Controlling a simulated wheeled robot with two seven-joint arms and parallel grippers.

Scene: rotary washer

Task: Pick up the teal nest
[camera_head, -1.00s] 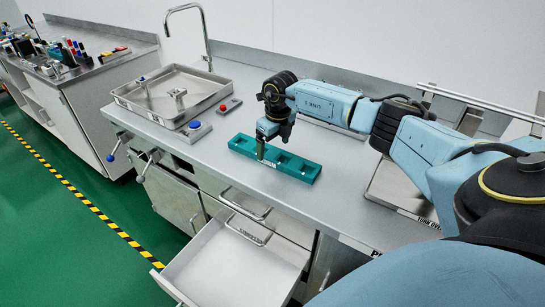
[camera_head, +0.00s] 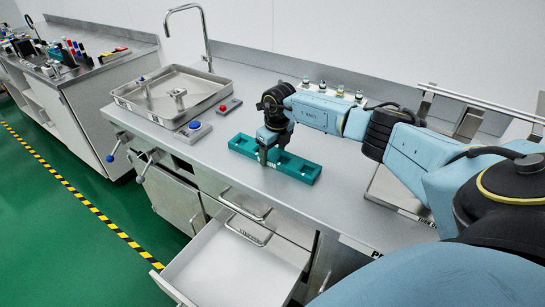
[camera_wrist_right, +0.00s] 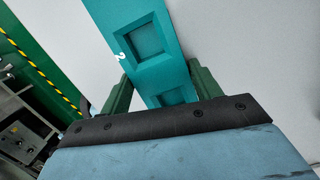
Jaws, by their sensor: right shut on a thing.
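The teal nest (camera_head: 301,167) is a long block with square pockets, lying on the steel counter near its front edge. It also shows in the right wrist view (camera_wrist_right: 164,71), running down between the fingers. My right gripper (camera_head: 268,157) points down over the nest's middle. In the right wrist view my right gripper (camera_wrist_right: 160,98) has one green finger on each side of the nest, shut across its width. The lower part of the nest is hidden behind the gripper's dark edge. My left gripper is not in view.
A steel basin (camera_head: 172,94) with a faucet stands left of the nest. A blue button box (camera_head: 195,130) and a red button box (camera_head: 230,106) sit between them. An open drawer (camera_head: 235,262) juts out below the counter. Several small fittings (camera_head: 323,87) stand behind my right arm.

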